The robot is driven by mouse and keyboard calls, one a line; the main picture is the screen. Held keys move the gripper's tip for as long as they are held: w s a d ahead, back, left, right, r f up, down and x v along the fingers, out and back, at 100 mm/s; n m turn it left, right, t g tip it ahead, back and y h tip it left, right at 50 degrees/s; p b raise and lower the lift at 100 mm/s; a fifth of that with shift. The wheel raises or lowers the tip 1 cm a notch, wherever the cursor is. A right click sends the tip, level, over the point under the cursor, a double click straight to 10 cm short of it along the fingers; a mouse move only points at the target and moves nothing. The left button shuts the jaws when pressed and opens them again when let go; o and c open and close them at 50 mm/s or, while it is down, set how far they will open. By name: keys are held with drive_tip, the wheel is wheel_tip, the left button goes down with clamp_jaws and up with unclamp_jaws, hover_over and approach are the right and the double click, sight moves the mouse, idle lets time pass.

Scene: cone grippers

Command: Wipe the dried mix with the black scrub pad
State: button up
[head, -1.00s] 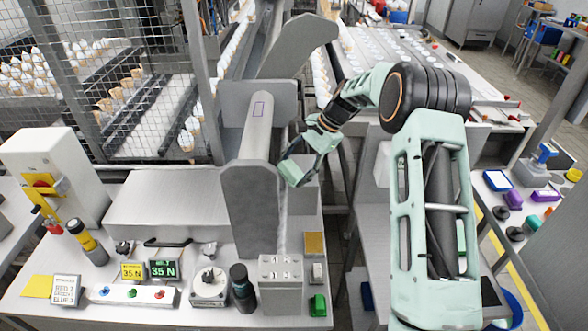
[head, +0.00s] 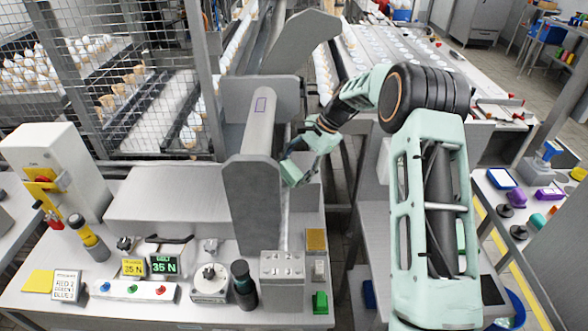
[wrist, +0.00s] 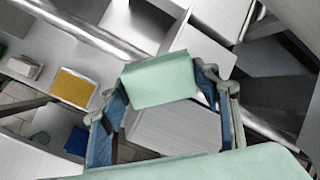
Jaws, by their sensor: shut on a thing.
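My gripper (head: 296,172) is beside the right face of the grey upright housing (head: 250,215), over the right side of the workbench. I cannot make out the black scrub pad clearly in either view. I cannot make out any dried mix on the grey surfaces near the gripper.
The grey roller (head: 258,130) rises behind the housing. A wire-mesh guard (head: 130,80) closes off the left back.

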drive_tip(key=shift+w+p, duration=0.8)
drive_tip(key=shift+w, duration=1.2)
drive_tip(key=shift+f, duration=0.1)
drive_tip(key=shift+s+a+f+b, duration=0.1)
drive_tip(key=shift+s+b, duration=0.7)
drive_tip(key=shift+s, duration=1.3)
